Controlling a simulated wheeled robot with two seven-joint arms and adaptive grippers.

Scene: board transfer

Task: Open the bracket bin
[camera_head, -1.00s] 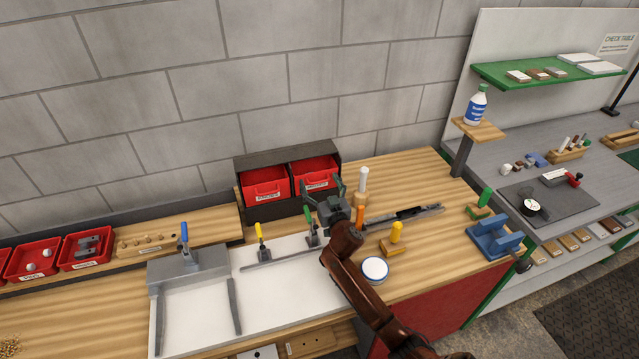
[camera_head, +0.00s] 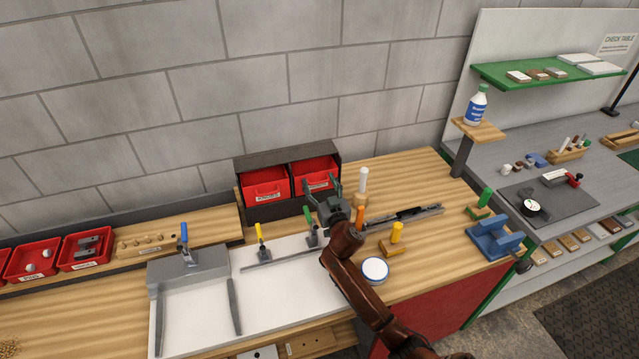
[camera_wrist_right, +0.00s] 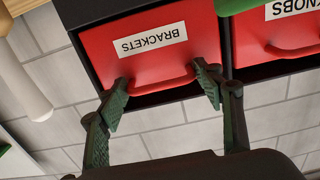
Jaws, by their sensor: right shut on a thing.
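The bracket bin (camera_head: 316,169) is the right one of two red bins in a dark cabinet (camera_head: 288,155) at the back of the bench. In the right wrist view its red front (camera_wrist_right: 160,62) carries an upside-down BRACKETS label, with a red handle (camera_wrist_right: 160,86) along its edge. My right gripper (camera_head: 322,187) is at the front of this bin. In the wrist view its two green fingers (camera_wrist_right: 165,86) sit at the two ends of the handle, shut on it. My left gripper is not in view.
The knob bin (camera_head: 266,182) is directly left of the bracket bin. A white cylinder on a wooden block (camera_head: 363,182) stands close right of my gripper. Green (camera_head: 309,222) and yellow-handled (camera_head: 261,232) clamps stand in front, with an orange-handled tool (camera_head: 360,215) near my wrist.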

